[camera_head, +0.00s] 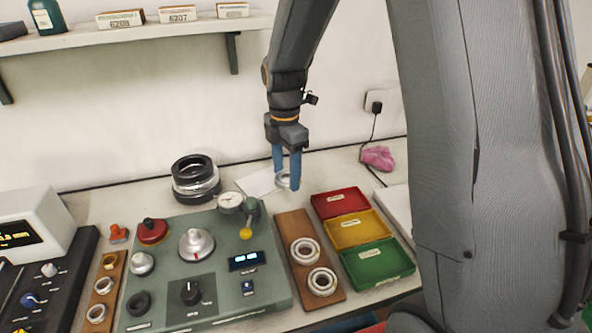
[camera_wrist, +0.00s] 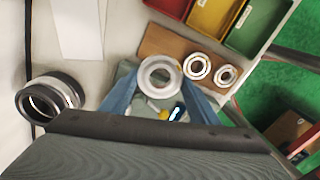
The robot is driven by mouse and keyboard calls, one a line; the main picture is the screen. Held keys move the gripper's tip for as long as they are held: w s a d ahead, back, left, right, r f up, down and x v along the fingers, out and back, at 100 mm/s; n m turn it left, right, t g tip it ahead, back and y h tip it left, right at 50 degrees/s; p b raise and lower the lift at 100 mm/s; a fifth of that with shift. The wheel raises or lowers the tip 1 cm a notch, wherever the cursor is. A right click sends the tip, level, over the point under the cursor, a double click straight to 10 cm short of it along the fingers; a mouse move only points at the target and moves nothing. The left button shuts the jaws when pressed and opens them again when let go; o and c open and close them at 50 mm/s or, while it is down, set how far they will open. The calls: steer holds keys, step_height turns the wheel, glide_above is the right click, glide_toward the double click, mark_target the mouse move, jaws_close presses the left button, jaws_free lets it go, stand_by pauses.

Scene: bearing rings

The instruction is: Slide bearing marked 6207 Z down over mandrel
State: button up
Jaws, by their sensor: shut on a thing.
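My gripper (camera_head: 288,180) is shut on a silver bearing ring (camera_head: 281,181), held between its blue fingers above the bench, behind the wooden board. In the wrist view the held bearing (camera_wrist: 145,72) shows its open bore from above; I cannot read any marking on it.
Two bearings (camera_head: 304,250) lie on the wooden board (camera_head: 294,222). Red, yellow and green trays (camera_head: 376,264) stand to its right. Stacked black and silver rings (camera_head: 195,181) stand behind the unit. Shelf boxes (camera_head: 178,14) read 6208 and 6207.

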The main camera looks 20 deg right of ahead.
steer(key=a+n, duration=0.2)
steer(key=a, duration=1.2)
steer(key=n+b, duration=0.2)
steer(key=b, duration=0.1)
glide_above(190, 233)
steer(key=shift+f, duration=2.6)
steer(key=shift+p, duration=0.3)
steer(key=shift+f+p, duration=0.25)
steer(key=shift+p, duration=0.05)
steer(key=shift+f, duration=0.2)
steer(key=shift+f, duration=0.35)
steer(key=shift+f+b, duration=0.45)
steer(key=shift+f, duration=0.45)
